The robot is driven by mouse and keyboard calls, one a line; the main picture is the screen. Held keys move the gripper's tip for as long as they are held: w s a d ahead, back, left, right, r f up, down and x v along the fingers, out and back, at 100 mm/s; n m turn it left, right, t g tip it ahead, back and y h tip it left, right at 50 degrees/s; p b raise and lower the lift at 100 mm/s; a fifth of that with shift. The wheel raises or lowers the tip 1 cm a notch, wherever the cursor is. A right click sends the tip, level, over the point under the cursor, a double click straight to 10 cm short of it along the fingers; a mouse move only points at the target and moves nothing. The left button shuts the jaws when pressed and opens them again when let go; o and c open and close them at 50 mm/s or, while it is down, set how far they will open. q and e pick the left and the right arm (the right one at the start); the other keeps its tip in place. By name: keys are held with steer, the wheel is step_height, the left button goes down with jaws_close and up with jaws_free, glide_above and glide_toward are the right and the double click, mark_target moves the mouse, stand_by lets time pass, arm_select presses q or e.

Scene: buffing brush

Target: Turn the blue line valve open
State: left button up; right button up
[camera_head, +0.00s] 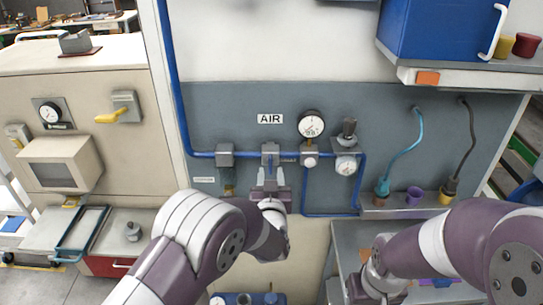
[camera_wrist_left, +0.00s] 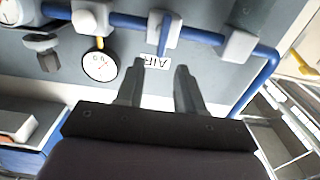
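The blue line (camera_head: 200,154) runs along the grey panel under the AIR sign (camera_head: 270,118). A grey valve block (camera_head: 270,149) sits on it, and a narrow blue bar, apparently its handle (camera_wrist_left: 165,32), stands out from it in the left wrist view. My left gripper (camera_head: 271,177) is right in front of this valve. Its two fingers (camera_wrist_left: 160,85) are apart with nothing visibly held between them. The handle's end shows just beyond the fingertips; contact cannot be told. My right gripper (camera_head: 362,288) is low at the right, and its fingers are unclear.
Another block (camera_head: 225,155) sits on the pipe to the left. A pressure gauge (camera_head: 311,124) and a regulator with a second gauge (camera_head: 346,165) are close on the right. A blue cabinet (camera_head: 440,30) juts out at upper right.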

mark_target(270, 161)
arm_select(q)
steer(key=w+p, duration=0.2)
steer(key=w, duration=0.4)
steer(key=shift+a, duration=0.15)
steer(key=shift+w, duration=0.2)
steer(key=shift+s+d, duration=0.2)
steer(key=c, duration=0.5)
steer(key=shift+a, duration=0.1)
jaws_close()
arm_select(e)
step_height(270, 161, up, 3)
steer(key=shift+s+f, duration=0.1)
